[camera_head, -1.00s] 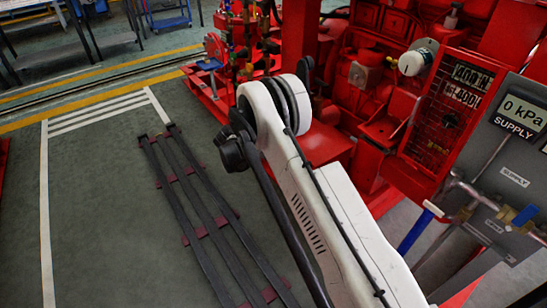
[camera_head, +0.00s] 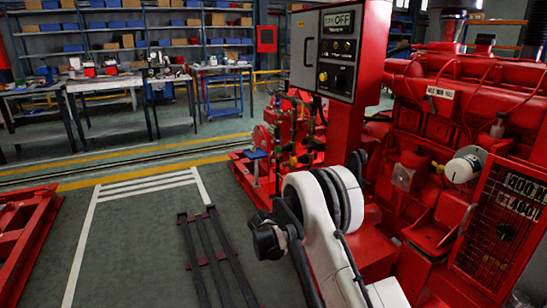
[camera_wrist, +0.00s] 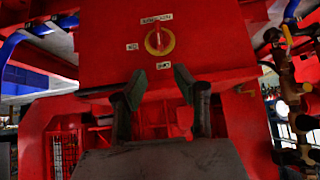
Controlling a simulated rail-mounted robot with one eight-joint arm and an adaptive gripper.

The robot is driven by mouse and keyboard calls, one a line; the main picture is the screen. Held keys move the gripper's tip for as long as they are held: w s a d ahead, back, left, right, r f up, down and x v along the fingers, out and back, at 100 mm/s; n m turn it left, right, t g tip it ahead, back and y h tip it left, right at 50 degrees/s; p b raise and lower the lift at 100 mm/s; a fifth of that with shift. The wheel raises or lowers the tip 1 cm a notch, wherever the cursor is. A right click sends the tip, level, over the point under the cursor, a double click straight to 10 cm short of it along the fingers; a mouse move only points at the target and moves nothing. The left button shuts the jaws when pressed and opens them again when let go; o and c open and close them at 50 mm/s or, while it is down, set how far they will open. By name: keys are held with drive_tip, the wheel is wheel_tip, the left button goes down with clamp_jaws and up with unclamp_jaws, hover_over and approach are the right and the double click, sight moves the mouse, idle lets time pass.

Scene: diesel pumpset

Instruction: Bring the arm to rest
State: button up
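My gripper (camera_wrist: 158,83) shows in the wrist view with its two dark fingers apart and nothing between them. Beyond the fingertips is a red panel (camera_wrist: 105,62) with a red rotary switch handle (camera_wrist: 157,40) on a yellow disc, with small labels around it. The gap between fingertips and panel is hard to judge. In the head view my white arm rises from the bottom edge beside the red pumpset (camera_head: 430,205). My gripper is out of sight there.
A control cabinet (camera_head: 335,50) reading OFF stands above the red machinery. Blue pipes (camera_wrist: 40,35) and brass fittings (camera_wrist: 295,95) flank the panel. Dark rails (camera_head: 205,255) lie on open floor left of my arm. Workbenches (camera_head: 120,82) and shelves (camera_head: 130,32) stand behind.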

drive_tip(key=s+d+r+n+y, duration=0.15)
drive_tip(key=s+r, duration=0.35)
drive_tip(key=r, duration=0.5)
drive_tip(key=s+d+r+n+y, duration=0.1)
drive_tip(key=s+d+r+n, duration=0.2)
drive_tip(key=s+r, duration=0.45)
drive_tip(key=s+d+r+n+y, duration=0.2)
drive_tip(key=s+r, duration=0.2)
drive_tip(key=r, duration=0.7)
drive_tip(key=s+d+r+n+t+y, duration=0.1)
drive_tip(key=s+r+n+t, duration=0.35)
drive_tip(key=s, duration=1.05)
drive_tip(key=s+f+n+g+y, duration=0.1)
drive_tip(key=s+n+g+y, duration=0.1)
drive_tip(key=s, duration=1.4)
wheel_tip(320, 180, up, 18)
drive_tip(key=p, duration=1.8)
drive_tip(key=shift+w+t, duration=0.25)
drive_tip(key=shift+t, duration=0.1)
drive_tip(key=shift+r, duration=0.1)
